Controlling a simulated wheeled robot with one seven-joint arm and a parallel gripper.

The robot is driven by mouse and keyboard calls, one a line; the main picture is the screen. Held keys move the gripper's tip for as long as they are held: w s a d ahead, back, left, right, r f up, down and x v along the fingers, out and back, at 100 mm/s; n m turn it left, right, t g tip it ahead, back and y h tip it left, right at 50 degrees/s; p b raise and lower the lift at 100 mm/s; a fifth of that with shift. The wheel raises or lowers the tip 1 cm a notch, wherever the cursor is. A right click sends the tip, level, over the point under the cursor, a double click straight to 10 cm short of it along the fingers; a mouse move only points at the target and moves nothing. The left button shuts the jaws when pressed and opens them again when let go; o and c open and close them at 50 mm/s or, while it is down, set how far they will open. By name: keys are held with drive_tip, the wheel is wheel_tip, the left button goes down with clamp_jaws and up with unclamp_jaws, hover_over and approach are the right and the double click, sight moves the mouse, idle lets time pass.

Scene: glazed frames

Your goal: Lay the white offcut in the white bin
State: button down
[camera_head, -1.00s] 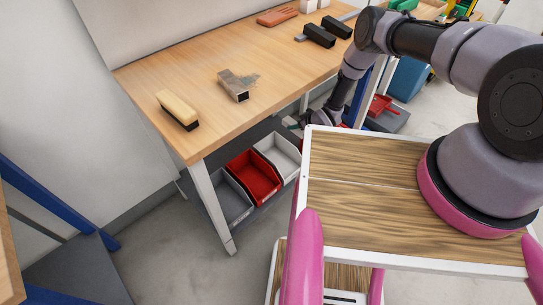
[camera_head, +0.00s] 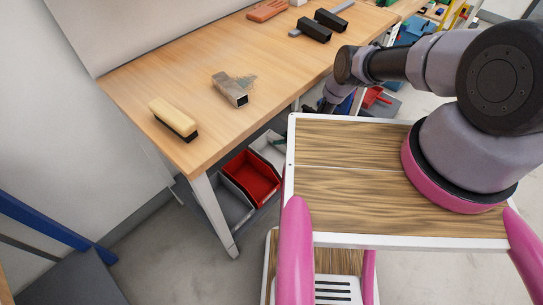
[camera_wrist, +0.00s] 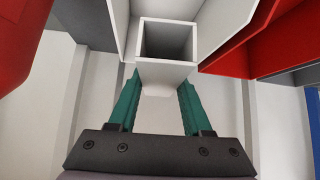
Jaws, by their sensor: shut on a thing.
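The white offcut (camera_wrist: 166,73) is a short, square, hollow tube, seen in the wrist view with its open end up. My gripper (camera_wrist: 160,95) has green fingers on both sides of the tube and is shut on it. The white bin (camera_wrist: 125,22) is around and behind the tube's upper end in the wrist view; I cannot tell how deep the tube sits. In the head view the white bin (camera_head: 262,143) is the far one of a row under the workbench. There my gripper is mostly hidden by my tray top; a green bit shows at the bin.
A red bin (camera_head: 250,178) and a grey bin (camera_head: 231,204) stand beside the white one. The workbench (camera_head: 200,75) above holds a brush (camera_head: 173,118), a grey metal tube (camera_head: 230,92) and black-ended tools (camera_head: 310,27). The bench leg (camera_head: 213,210) stands near the bins.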

drive_tip(key=shift+c, duration=1.3)
unclamp_jaws()
drive_tip(key=v, duration=1)
drive_tip(key=shift+d+r, duration=0.2)
drive_tip(key=shift+r, duration=0.05)
drive_tip(key=shift+s, duration=0.1)
